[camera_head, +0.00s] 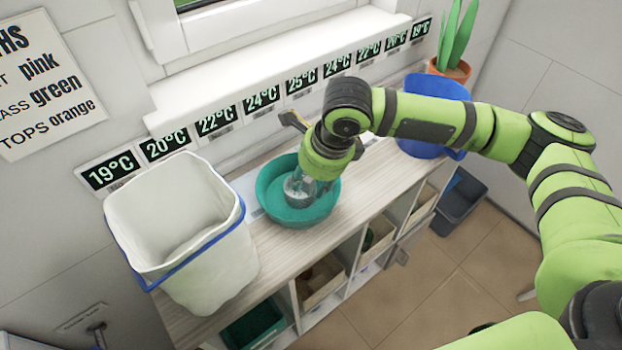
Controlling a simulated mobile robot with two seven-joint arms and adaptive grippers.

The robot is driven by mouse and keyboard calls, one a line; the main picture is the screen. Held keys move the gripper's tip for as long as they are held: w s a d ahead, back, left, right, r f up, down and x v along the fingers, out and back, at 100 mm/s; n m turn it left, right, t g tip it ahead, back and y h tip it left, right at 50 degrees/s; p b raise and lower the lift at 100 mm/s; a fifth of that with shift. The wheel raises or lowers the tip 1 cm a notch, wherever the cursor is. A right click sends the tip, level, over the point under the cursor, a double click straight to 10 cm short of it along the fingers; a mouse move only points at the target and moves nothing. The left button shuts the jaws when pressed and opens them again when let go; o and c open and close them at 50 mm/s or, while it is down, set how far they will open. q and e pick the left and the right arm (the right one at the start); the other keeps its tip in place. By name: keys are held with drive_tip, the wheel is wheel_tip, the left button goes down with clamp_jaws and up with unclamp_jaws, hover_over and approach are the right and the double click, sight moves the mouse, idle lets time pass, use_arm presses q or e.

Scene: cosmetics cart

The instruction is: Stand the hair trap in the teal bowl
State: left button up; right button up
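The teal bowl (282,212) sits on the wooden top of the shelf unit, right of the white bin. A small greyish, partly see-through piece (298,191), which looks like the hair trap, is inside the bowl's outline. It looks roughly upright, but its base and any contact with the bowl floor are unclear. My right gripper (312,182) points down over the bowl, right at this piece. The wrist hides most of the fingers, so I cannot tell whether they grip it. My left gripper is out of view.
A white bin with a blue rim band (185,230) stands left of the bowl. A blue container (425,88) and a potted plant (452,65) stand behind my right arm. A row of temperature cards (262,99) lines the wall. Open compartments (322,278) lie below the top.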

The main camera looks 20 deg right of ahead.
drive_tip(key=shift+a+r, duration=0.1)
drive_tip(key=shift+a, duration=0.15)
drive_tip(key=shift+d+r, duration=0.15)
drive_tip(key=shift+r, duration=0.15)
drive_tip(key=v, duration=1.1)
drive_tip(key=shift+s+r+b, duration=0.15)
drive_tip(key=shift+r+b, duration=0.05)
drive_tip(key=shift+b, duration=0.1)
